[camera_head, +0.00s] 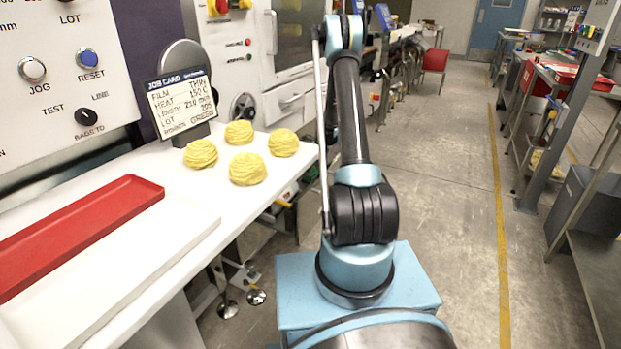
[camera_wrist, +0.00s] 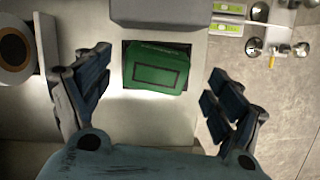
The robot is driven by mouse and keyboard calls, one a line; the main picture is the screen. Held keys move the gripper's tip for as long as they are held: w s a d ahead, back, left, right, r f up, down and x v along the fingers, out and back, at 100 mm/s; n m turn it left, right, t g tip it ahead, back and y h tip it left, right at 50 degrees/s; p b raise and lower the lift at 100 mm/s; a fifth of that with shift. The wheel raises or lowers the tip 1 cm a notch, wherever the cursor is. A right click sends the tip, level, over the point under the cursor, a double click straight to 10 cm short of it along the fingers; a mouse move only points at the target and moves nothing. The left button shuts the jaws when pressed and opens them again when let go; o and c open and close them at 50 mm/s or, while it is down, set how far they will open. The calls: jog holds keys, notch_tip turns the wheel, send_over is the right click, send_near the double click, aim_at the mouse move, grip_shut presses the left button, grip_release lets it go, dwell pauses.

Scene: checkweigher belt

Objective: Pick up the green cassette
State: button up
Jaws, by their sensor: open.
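The green cassette (camera_wrist: 158,68) lies on a light surface in the wrist view, with a darker rectangle outlined on its top. It sits slightly turned over a dark rectangular patch on that surface. My gripper (camera_wrist: 152,98) is open, one finger to the left of the cassette and the other to the right, with nothing between them but the view of the cassette. The fingers do not appear to touch it; their height above it is hard to tell. In the head view neither the cassette nor my gripper can be seen.
A grey block (camera_wrist: 165,12) stands just beyond the cassette, and a round dark-centred object (camera_wrist: 14,50) is at the left. In the head view, yellow pasta nests (camera_head: 248,169), a red tray (camera_head: 80,232) and a job card (camera_head: 182,100) occupy the white counter (camera_head: 190,240).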

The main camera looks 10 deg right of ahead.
aim_at(312, 171)
jog(key=x, duration=0.3)
jog(key=shift+a+f, duration=0.1)
jog(key=shift+f, duration=0.05)
jog(key=shift+s, duration=0.1)
jog(key=c, duration=1.3)
